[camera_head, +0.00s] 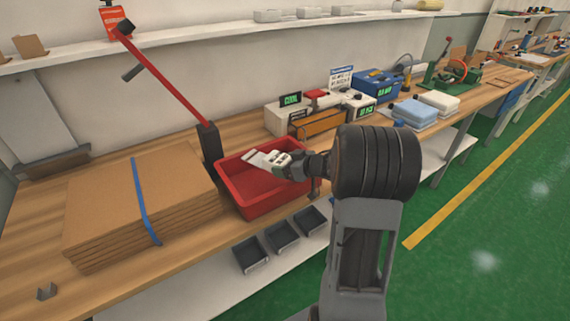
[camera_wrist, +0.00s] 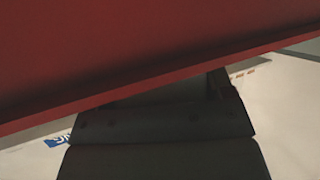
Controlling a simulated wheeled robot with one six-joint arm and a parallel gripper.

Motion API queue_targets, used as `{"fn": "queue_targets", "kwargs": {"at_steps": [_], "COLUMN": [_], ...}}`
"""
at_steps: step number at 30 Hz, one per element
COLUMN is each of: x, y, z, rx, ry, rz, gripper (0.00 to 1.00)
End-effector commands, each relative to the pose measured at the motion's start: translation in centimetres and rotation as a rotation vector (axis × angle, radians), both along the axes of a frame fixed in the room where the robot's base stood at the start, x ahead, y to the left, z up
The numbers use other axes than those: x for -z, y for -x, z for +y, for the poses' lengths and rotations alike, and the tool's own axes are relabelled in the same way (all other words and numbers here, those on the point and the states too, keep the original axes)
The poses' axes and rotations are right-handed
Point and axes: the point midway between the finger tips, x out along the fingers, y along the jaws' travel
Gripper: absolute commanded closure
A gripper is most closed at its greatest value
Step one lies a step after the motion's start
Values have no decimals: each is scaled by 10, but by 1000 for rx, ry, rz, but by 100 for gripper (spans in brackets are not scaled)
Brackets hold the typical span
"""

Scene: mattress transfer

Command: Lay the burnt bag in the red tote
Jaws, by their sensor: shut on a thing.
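The red tote (camera_head: 262,207) stands on the bench, its open top facing up. My gripper (camera_head: 280,160) is over the tote's opening, near its back right part. It is shut on a flat pale bag (camera_head: 255,158), which sticks out to the left of the fingers within the tote's outline. In the wrist view the dark gripper (camera_wrist: 165,135) covers the middle of the bag (camera_wrist: 295,125), which shows a blue mark and small orange print. A red tote wall (camera_wrist: 130,45) fills the top of that view. I cannot make out burn marks, nor whether the bag touches the tote floor.
Strapped flat cardboard (camera_head: 140,200) lies left of the tote. A dark post with a red arm (camera_head: 165,80) rises behind it. Machines (camera_head: 320,110) and blue and white bags (camera_head: 415,113) stand to the right.

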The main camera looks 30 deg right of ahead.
Motion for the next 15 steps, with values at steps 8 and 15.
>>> {"fn": "queue_targets", "kwargs": {"at_steps": [8, 15], "x": [2, 2], "y": [0, 0], "z": [0, 0], "rx": [0, 0], "ry": [0, 1], "rz": [0, 0], "gripper": [8, 0]}}
